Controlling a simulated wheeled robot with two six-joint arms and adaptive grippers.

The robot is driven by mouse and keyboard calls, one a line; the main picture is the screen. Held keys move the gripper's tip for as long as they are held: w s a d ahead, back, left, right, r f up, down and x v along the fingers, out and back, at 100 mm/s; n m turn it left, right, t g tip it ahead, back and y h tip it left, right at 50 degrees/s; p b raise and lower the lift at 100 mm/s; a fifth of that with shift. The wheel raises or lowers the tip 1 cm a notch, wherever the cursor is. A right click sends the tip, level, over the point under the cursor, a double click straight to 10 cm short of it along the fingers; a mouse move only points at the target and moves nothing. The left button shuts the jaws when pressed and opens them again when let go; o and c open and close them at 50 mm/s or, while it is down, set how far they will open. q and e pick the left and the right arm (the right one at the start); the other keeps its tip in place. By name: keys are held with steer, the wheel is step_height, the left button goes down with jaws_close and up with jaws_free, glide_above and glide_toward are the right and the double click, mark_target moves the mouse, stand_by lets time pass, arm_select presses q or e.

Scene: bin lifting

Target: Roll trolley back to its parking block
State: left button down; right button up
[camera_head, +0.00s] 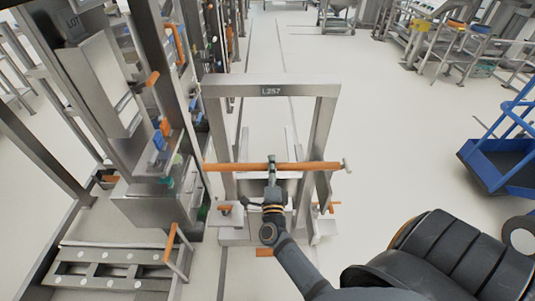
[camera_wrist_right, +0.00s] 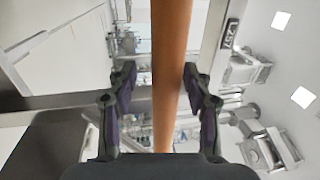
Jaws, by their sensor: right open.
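The trolley (camera_head: 270,84) is a grey metal frame labelled L257, standing upright in the middle of the head view. An orange handle bar (camera_head: 308,167) runs across it. My right gripper (camera_head: 271,170) is at the middle of this bar. In the right wrist view the orange bar (camera_wrist_right: 172,60) passes between the two open fingers of my right gripper (camera_wrist_right: 157,85), nearer the right finger, and the jaws are not shut on it. A small orange piece (camera_head: 265,253) lies low at the trolley's near side; I cannot tell which thing is the parking block. My left gripper is not in view.
A tall metal machine (camera_head: 150,205) with orange handles stands close on the trolley's left. A blue cart (camera_head: 497,165) stands at the right. The pale floor (camera_head: 400,130) between trolley and blue cart is clear. Workbenches (camera_head: 440,35) stand at the back right.

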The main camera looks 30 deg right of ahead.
steer(key=shift+w+d, duration=0.1)
steer(key=shift+w, duration=0.05)
steer(key=shift+r, duration=0.1)
steer(key=shift+s+a+r, duration=0.2)
steer(key=shift+s+r, duration=0.05)
steer(key=shift+s, duration=0.25)
steer(key=c, duration=0.4)
steer(key=shift+w, duration=0.1)
steer(key=shift+c, duration=1.4)
steer(key=shift+f, duration=0.1)
steer(key=shift+c, duration=1.2)
jaws_close()
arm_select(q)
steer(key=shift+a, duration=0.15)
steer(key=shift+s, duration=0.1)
